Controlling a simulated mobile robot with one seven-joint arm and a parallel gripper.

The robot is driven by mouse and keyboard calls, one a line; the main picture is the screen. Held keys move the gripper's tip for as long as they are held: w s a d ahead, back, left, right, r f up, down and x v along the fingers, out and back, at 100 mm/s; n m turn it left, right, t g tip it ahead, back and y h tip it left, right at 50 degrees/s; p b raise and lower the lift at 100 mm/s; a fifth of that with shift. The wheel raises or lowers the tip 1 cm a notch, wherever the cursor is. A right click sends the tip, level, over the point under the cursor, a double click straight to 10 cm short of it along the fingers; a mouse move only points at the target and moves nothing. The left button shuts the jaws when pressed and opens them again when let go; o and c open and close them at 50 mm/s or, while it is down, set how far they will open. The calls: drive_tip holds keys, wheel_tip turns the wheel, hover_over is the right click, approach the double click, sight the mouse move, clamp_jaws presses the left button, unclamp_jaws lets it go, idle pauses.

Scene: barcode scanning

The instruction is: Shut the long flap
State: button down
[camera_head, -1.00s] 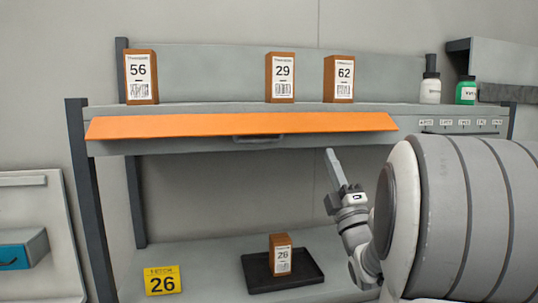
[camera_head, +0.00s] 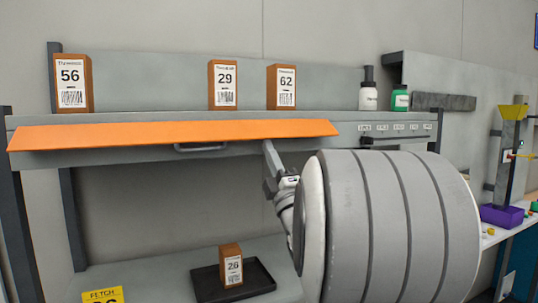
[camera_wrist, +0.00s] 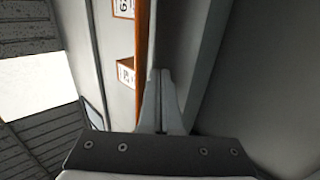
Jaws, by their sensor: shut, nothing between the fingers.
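The long orange flap (camera_head: 175,132) runs along the front of the upper shelf and slants outward and down above a drawer-like handle (camera_head: 201,147). In the wrist view the flap (camera_wrist: 142,45) shows nearly edge-on as a thin orange strip. My gripper (camera_head: 267,145) is shut and empty, pointing up just under the right part of the flap's lower edge. In the wrist view its fingertips (camera_wrist: 160,73) are together, close beside the orange strip. I cannot tell whether they touch it.
Brown boxes marked 56 (camera_head: 73,84), 29 (camera_head: 222,85) and 62 (camera_head: 281,87) stand on the upper shelf. White (camera_head: 368,96) and green (camera_head: 400,98) bottles stand to their right. Below, a brown box (camera_head: 231,266) sits on a black tray (camera_head: 262,277), near a yellow sign (camera_head: 103,296).

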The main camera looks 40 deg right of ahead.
drive_tip(key=shift+s+a+r, duration=0.1)
drive_tip(key=shift+s+r, duration=0.3)
drive_tip(key=shift+r, duration=0.2)
